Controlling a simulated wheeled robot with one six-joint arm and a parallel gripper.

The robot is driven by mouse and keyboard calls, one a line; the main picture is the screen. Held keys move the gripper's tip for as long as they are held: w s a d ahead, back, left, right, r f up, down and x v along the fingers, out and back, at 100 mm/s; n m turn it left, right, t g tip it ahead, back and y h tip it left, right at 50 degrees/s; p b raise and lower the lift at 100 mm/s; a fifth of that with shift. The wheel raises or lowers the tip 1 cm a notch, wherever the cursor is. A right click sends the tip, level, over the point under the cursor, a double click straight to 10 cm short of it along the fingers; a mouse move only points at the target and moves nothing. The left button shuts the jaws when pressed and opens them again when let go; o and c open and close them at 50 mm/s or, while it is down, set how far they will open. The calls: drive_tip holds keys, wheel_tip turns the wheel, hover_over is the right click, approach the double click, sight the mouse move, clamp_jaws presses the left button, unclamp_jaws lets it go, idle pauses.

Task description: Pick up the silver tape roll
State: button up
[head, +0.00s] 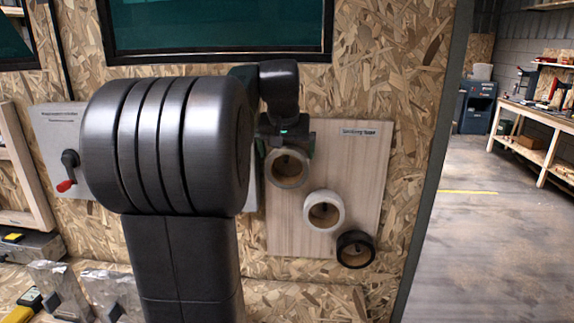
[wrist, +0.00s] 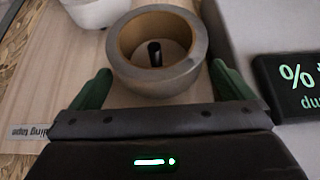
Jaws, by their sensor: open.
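The silver tape roll (head: 287,181) hangs on the wooden board as the upper left of three rolls. In the wrist view the silver tape roll (wrist: 186,78) shows a grey outside and a brown core, with a dark peg (wrist: 154,53) inside it. My gripper (wrist: 158,72) is open and empty, its green fingers to the left and right of the roll's near edge. Whether they overlap the roll in depth I cannot tell. In the head view my gripper (head: 287,145) is at the top of the roll, partly covering it.
A white roll (head: 324,211) and a black roll (head: 356,249) hang lower right on the board (head: 355,180). The white roll also shows at the top of the wrist view (wrist: 95,12). A dark sign with green lettering (wrist: 292,85) stands at the right. Chipboard wall surrounds the board.

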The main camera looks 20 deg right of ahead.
drive_tip(key=shift+x, duration=0.75)
drive_tip(key=shift+d, duration=0.1)
drive_tip(key=c, duration=0.5)
drive_tip(key=shift+r, duration=0.45)
drive_tip(key=b+v, duration=0.1)
drive_tip(key=v, duration=0.1)
drive_tip(key=shift+r, duration=0.35)
drive_tip(key=shift+c, duration=0.3)
drive_tip(key=s+a+r+b, duration=0.1)
drive_tip(key=s+a, duration=0.2)
drive_tip(key=s, duration=0.4)
drive_tip(key=s+a+r, duration=0.1)
drive_tip(key=s+a, duration=0.3)
drive_tip(key=s, duration=0.4)
drive_tip(key=shift+s+a+r+b, duration=0.2)
drive_tip(key=shift+a+b, duration=0.05)
drive_tip(key=shift+b, duration=0.15)
